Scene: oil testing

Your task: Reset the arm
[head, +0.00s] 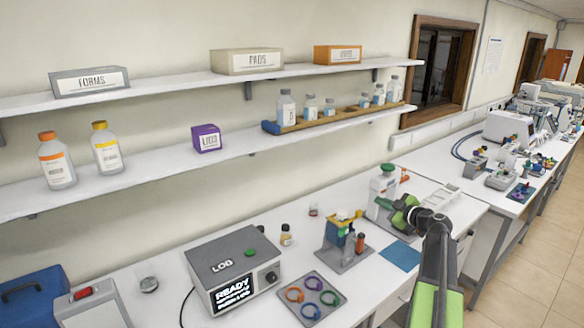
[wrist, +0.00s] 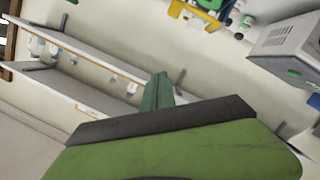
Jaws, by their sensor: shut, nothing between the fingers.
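My arm (head: 437,262) rises from the lower right of the head view and bends left at its top. My gripper (head: 384,203), in green, points left above the bench, in front of a white bottle-like device (head: 382,185). In the head view I cannot tell whether it touches that device. In the wrist view my gripper (wrist: 157,90) shows as narrow dark green fingers together, with nothing held. The large green part below them is mine.
The bench holds a grey LOD box (head: 232,262), a tray of coloured rings (head: 309,296), a small stand (head: 343,245) and a blue mat (head: 400,254). Wall shelves (head: 150,172) carry bottles and boxes. The floor (head: 540,260) at right is clear.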

